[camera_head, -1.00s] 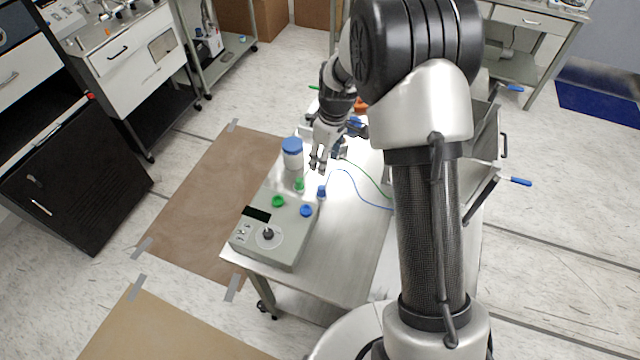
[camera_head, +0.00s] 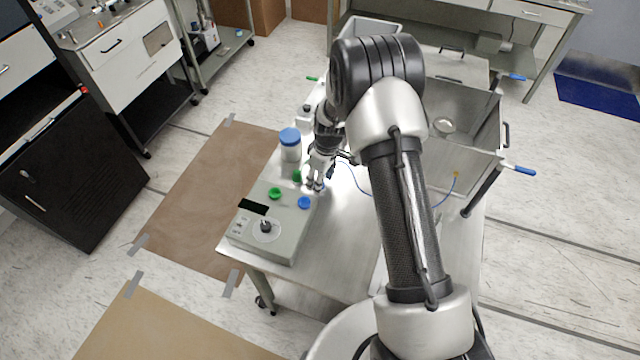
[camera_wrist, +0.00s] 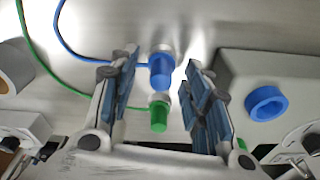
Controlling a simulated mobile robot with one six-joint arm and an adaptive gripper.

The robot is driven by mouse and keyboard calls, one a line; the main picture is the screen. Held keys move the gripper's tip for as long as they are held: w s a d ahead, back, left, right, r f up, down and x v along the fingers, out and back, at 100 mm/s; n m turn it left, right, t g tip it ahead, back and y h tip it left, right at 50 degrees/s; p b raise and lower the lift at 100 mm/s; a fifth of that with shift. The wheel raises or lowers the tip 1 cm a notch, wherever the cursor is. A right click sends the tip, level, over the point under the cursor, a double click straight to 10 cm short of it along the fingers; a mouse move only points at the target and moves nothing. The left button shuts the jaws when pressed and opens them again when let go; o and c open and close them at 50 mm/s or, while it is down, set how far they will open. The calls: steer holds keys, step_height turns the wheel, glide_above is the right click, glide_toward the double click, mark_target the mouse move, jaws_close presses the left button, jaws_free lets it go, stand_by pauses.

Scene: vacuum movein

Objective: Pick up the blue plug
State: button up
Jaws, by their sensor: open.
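The blue plug (camera_wrist: 161,70) is upright in the wrist view, with a blue cable (camera_wrist: 80,50) running off to the left. My gripper (camera_wrist: 158,64) is open, one finger on each side of the plug with visible gaps. In the head view my gripper (camera_head: 315,184) is low beside the grey control box and hides most of the blue plug. A green plug (camera_wrist: 159,115) with a green cable stands close to the blue one, also between the fingers in the wrist view.
The grey control box (camera_head: 284,236) carries a green socket (camera_head: 275,193) and a blue socket (camera_head: 304,203). A white jar with a blue lid (camera_head: 290,136) stands behind it. An open metal chamber (camera_head: 468,135) is at right. The table's front (camera_head: 335,265) is clear.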

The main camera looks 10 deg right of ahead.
steer(key=shift+f, duration=0.3)
steer(key=shift+c, duration=0.4)
steer(key=c, duration=0.9)
steer(key=shift+s, duration=0.1)
